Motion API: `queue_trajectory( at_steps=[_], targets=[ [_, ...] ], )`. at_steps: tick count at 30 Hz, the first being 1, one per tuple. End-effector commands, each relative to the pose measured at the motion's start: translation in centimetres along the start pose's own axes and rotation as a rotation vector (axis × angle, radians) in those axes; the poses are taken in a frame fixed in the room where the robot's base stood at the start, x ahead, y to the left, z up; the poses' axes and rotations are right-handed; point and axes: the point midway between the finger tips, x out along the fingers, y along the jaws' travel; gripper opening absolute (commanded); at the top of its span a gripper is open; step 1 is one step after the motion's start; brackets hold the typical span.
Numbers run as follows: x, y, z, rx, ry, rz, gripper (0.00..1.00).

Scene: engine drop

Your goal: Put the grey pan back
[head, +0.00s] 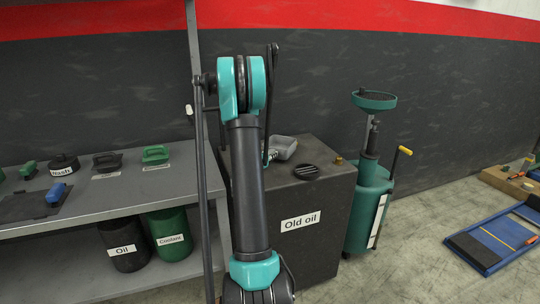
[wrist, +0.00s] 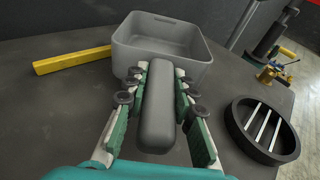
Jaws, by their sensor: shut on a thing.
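The grey pan (wrist: 160,45) is an open, empty-looking tray with a thick rounded handle (wrist: 157,110) pointing toward the wrist camera. My gripper (wrist: 158,80) is shut on this handle, one finger along each side. In the head view the pan (head: 284,146) is partly behind my arm, at the back of the dark "Old oil" cabinet top (head: 325,184). It looks level and on or just above the top; I cannot tell if it touches. My gripper is mostly hidden there.
A round black grated drain (wrist: 262,129) lies right of the handle, and a yellow bar (wrist: 72,60) lies left of the pan. A grey shelf (head: 130,193) with labelled items is at left. A green oil drainer (head: 370,205) stands right of the cabinet.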

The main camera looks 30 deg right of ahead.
Motion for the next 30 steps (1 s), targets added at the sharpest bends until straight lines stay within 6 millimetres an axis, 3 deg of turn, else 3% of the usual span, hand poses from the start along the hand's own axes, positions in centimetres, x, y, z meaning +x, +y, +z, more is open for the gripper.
queue_trajectory(
  at_steps=[1,2,7,16,20,30],
  targets=[
    [0.0,0.0,-0.1,0.0,0.0,0.0,0.0],
    [0.0,0.0,-0.1,0.0,0.0,0.0,0.28],
    [0.0,0.0,-0.1,0.0,0.0,0.0,0.49],
    [-0.1,0.0,-0.1,0.0,0.0,0.0,0.49],
    [-0.9,0.1,-0.1,0.0,0.0,0.002,0.49],
    [-7.4,0.1,-0.1,0.0,0.0,0.003,0.49]
  ],
)
